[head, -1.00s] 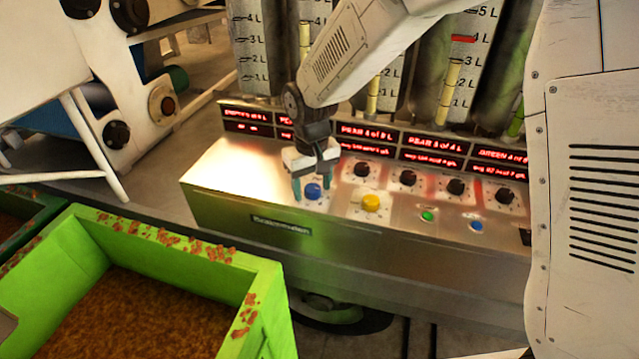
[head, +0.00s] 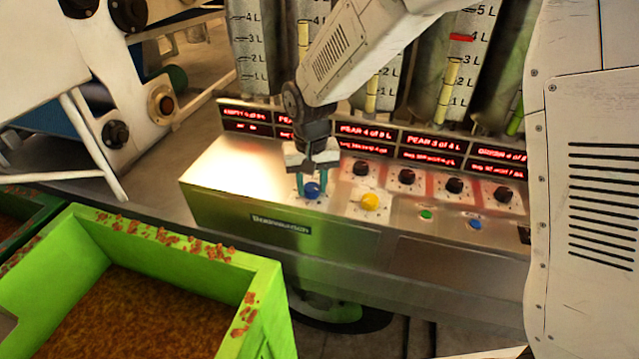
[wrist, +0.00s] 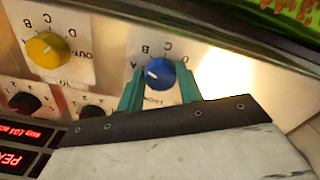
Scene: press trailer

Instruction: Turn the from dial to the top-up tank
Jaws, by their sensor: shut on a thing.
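The blue dial (head: 312,190) is on the left part of the metal control panel (head: 225,205). In the wrist view the blue dial (wrist: 160,73) sits on a white plate lettered A, B, C, D, with "FROM" seen upside down below it. Its white pointer mark lies on its left side in that view. My gripper (head: 311,187) reaches down from above, and its teal fingers (wrist: 158,90) are closed on both sides of the dial. The yellow dial (head: 370,202), with a plate reading "OUT" and "TO" in the wrist view (wrist: 46,50), stands to the right in the head view.
Several black knobs (head: 407,177) and green (head: 426,215) and blue (head: 475,224) buttons are on the panel. Red-lit displays (head: 380,135) and graduated tanks (head: 455,70) stand behind. A green crate (head: 265,290) of brown pulp is at front left.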

